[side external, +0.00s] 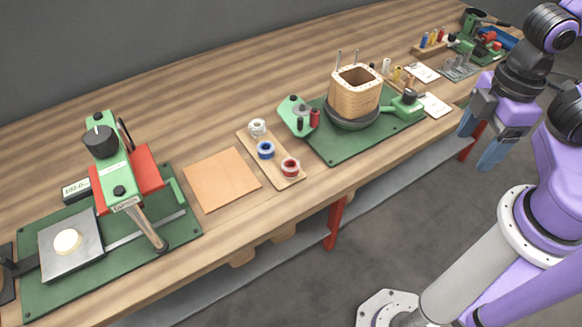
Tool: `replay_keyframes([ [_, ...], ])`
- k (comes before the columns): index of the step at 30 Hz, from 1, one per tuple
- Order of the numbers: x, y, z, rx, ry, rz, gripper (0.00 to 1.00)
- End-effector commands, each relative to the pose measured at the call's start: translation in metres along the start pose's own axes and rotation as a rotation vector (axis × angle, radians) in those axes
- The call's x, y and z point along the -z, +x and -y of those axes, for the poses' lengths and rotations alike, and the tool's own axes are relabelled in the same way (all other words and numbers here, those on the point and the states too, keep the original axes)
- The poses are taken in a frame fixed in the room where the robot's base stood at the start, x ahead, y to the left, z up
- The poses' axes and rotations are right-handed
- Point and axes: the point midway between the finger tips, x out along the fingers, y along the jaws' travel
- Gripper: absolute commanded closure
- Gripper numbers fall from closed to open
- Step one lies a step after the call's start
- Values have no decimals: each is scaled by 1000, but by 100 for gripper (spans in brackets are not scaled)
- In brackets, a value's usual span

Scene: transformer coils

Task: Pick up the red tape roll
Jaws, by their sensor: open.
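The red tape roll (290,167) lies on a narrow wooden board (300,179), at the end nearest the bench's front edge. A blue tape roll (265,150) and a white tape roll (257,128) lie behind it on the same board. My gripper (480,150) is at the right, past the bench's front edge, with its blue-grey fingers pointing down. It is open and looks empty. It is well to the right of the red roll and apart from it.
An orange-tan sheet (222,179) lies left of the tape board. Further left is a green machine (115,165) with red parts. Right of the board, a wooden coil form (354,93) with upright rods stands on a green plate (345,148). Small spools and cards lie beyond.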

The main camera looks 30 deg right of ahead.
Motion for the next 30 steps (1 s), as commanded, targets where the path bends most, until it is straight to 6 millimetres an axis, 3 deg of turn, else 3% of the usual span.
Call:
replay_keyframes([
  [9,1,0,-1,0,8,0,25],
  [13,14,-1,-6,-1,86,2,25],
  [30,154,1,-73,-12,1039,12,25],
])
